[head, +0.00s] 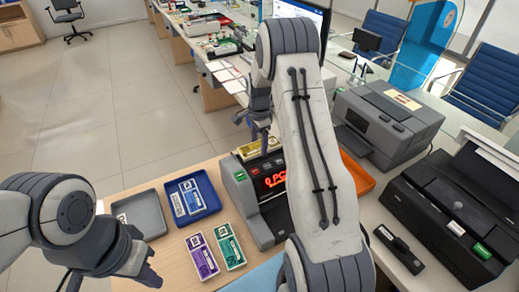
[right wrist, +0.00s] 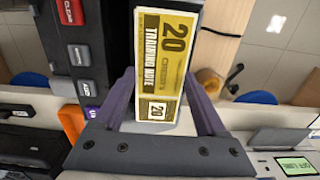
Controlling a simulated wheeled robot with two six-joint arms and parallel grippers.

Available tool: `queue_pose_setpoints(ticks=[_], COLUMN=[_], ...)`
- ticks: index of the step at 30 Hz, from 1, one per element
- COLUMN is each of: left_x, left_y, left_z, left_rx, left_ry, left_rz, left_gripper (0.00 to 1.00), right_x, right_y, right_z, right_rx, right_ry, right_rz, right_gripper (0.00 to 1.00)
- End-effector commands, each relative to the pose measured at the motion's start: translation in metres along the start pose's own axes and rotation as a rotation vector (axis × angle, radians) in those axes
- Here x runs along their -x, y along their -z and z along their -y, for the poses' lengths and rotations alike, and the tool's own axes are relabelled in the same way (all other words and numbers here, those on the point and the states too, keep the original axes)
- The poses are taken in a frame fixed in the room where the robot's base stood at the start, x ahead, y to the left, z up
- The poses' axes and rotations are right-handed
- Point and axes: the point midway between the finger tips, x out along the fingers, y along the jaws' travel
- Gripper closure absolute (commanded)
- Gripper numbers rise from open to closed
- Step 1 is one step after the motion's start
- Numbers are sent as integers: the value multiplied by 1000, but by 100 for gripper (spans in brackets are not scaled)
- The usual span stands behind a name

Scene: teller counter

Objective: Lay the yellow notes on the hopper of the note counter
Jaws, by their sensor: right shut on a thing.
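The note counter (head: 240,190) is a grey machine with a red lit display in the middle of the counter. The yellow notes (head: 255,149), marked 20, are at its top rear; they also fill the space between the fingers in the right wrist view (right wrist: 162,55). My right gripper (head: 262,128) is shut on the yellow notes, over the counter's top. The counter's buttons (right wrist: 80,55) show left of the notes in the right wrist view. I cannot tell whether the notes touch the hopper. My left gripper (head: 148,274) is low at the left, away from the notes; its finger gap is unclear.
A grey tray (head: 124,210) is empty; a blue tray (head: 207,187) holds blue notes. Purple notes (head: 202,257) and green notes (head: 229,246) lie in front. An orange tray (head: 358,174), a printer (head: 395,118) and a black machine (head: 440,205) stand right. My right arm hides part of the counter.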

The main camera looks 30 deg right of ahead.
Motion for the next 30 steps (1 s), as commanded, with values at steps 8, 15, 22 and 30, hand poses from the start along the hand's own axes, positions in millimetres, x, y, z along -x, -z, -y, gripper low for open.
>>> queue_pose_setpoints(ticks=[8, 15, 22, 30], left_x=[13, 12, 10, 11], left_y=[1, 1, 1, 1], left_z=[-1, -1, -1, -1], left_rx=[0, 0, 0, 0], left_ry=[0, 0, 0, 0], left_rz=[0, 0, 0, 0], left_gripper=[100, 100, 100, 100], right_x=[-36, -39, -42, -40], right_y=[1, 1, 1, 1], right_z=[-1, -1, -1, -1], right_rx=[-2, -1, -1, -1], right_ry=[-4, -1, -1, -1], right_rz=[1, 0, 0, 0], right_gripper=[81, 81, 7, 0])
